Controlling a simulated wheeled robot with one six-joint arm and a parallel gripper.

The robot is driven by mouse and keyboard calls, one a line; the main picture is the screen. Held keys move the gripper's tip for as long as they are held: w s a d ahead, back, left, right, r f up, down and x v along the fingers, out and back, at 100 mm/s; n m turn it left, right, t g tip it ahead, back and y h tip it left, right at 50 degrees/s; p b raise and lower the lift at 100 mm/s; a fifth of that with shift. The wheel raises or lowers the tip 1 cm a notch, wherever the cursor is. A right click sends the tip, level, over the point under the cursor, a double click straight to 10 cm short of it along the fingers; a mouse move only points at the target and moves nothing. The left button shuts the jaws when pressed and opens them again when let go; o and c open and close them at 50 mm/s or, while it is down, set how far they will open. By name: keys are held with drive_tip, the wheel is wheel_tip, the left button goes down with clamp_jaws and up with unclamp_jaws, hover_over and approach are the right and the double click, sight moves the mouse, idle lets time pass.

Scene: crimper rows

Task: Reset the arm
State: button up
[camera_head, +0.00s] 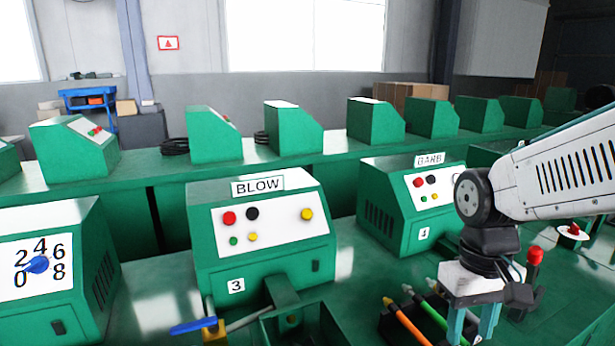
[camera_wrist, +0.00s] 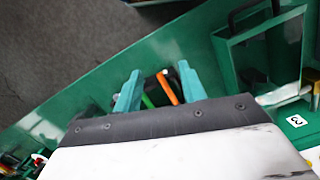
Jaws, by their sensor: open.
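My gripper (camera_head: 472,325) hangs pointing down at the lower right of the head view, with its teal fingers apart. In the wrist view my gripper (camera_wrist: 158,88) also shows its two teal fingers spread with a gap between them. I see nothing held. The distance from the fingertips to the tools is hard to tell.
The green machine marked BLOW (camera_head: 265,275) stands left of the arm, and the one marked GARB (camera_head: 380,215) is behind it. A blue lever (camera_head: 193,326) sticks out in front. A red knob (camera_head: 535,256) stands right of the gripper. More green machines line the back bench.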

drive_tip(key=s+d+r+m+t, duration=0.1)
drive_tip(key=s+r+t, duration=0.1)
drive_tip(key=s+r, duration=0.4)
drive_tip(key=shift+s+d+r+t, duration=0.2)
drive_tip(key=shift+s+t, duration=0.1)
drive_tip(key=shift+s, duration=1.6)
